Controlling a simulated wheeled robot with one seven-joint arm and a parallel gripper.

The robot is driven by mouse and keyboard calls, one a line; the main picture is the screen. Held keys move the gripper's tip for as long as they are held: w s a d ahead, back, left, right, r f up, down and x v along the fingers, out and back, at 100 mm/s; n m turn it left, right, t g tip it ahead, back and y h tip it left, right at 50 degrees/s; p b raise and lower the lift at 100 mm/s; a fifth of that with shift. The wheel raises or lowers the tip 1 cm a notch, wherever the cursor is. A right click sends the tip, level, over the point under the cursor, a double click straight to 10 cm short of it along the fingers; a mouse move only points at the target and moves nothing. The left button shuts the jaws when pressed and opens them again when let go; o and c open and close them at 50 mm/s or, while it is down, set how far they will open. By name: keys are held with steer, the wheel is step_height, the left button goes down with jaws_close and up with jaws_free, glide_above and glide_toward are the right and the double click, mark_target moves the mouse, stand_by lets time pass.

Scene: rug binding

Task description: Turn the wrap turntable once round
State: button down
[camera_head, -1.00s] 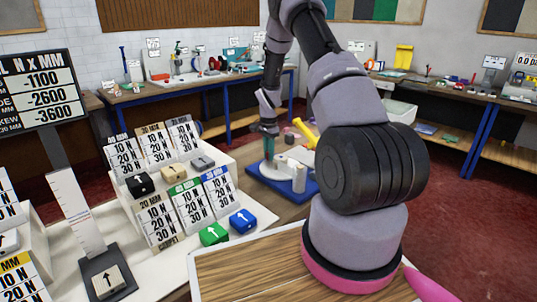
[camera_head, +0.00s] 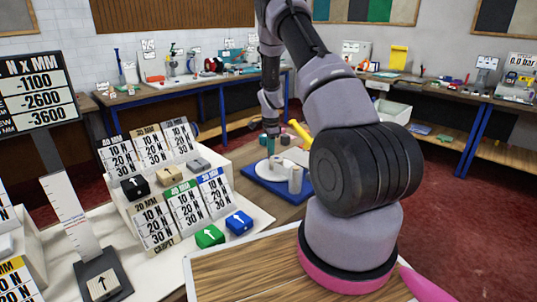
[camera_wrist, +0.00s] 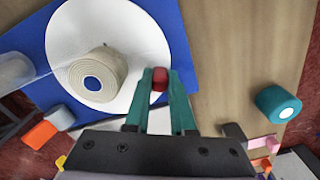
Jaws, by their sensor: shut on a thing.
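The wrap turntable is a white disc (camera_wrist: 62,30) on a blue base (camera_wrist: 185,62), seen in the wrist view. A beige roll (camera_wrist: 108,66) stands on the disc. A red knob (camera_wrist: 160,78) sits near the disc's edge. My gripper (camera_wrist: 160,82), with teal fingers, is shut on the red knob, one finger on each side. In the head view my gripper (camera_head: 271,146) reaches down at the far side of the turntable's blue base (camera_head: 262,184). The knob is too small to tell there.
A pale upright cylinder (camera_head: 295,181) stands at the turntable's near side. A teal roll (camera_wrist: 278,104) lies on the wooden bench. Left are printed cards, with green (camera_head: 209,237) and blue (camera_head: 239,222) blocks in front. Bare wood lies between the turntable and the teal roll.

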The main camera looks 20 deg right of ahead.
steer(key=shift+s+d+m, duration=0.1)
steer(key=shift+d+m, duration=0.6)
steer(key=shift+m, duration=0.6)
steer(key=shift+d, duration=0.15)
steer(key=c, duration=0.8)
jaws_free()
steer(key=shift+o, duration=0.2)
step_height(320, 180, up, 11)
